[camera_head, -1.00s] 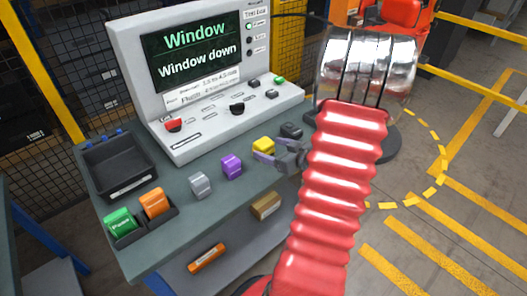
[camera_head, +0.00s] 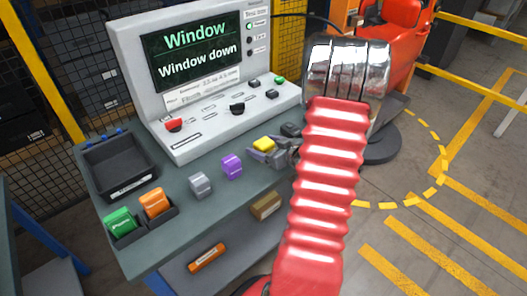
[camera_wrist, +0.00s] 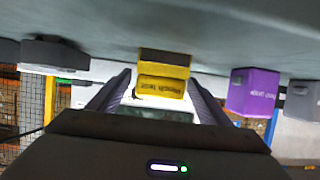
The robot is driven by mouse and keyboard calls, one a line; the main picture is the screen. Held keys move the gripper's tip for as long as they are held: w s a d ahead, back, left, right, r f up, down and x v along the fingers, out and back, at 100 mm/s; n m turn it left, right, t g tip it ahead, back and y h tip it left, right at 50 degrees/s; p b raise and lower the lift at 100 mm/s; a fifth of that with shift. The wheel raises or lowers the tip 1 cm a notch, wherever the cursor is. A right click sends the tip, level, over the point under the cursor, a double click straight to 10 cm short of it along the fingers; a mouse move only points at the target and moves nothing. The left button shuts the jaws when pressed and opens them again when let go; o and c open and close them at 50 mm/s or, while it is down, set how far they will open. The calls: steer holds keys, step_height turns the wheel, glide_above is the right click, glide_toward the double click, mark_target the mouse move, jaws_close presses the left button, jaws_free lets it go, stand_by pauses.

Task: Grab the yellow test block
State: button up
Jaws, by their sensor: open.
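The yellow test block (camera_head: 263,144) stands on the grey-green bench in front of the console. In the wrist view the yellow block (camera_wrist: 163,85) lies between and just beyond the tips of my two fingers. My gripper (camera_head: 262,150) is at the block from the right, low over the bench; its fingers (camera_wrist: 162,88) are spread with the block between them. Gaps show on both sides of the block in the wrist view. The wrist view appears upside down. My red arm hides part of the bench's right end.
A purple block (camera_head: 232,167) and a grey block (camera_head: 201,185) stand left of the yellow one; a dark block (camera_head: 290,130) is close behind it.

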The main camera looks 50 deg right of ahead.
mark_target(264, 142)
steer(key=shift+c, duration=0.2)
steer(key=c, duration=1.3)
steer(key=shift+r, duration=0.1)
steer(key=shift+r, duration=4.95)
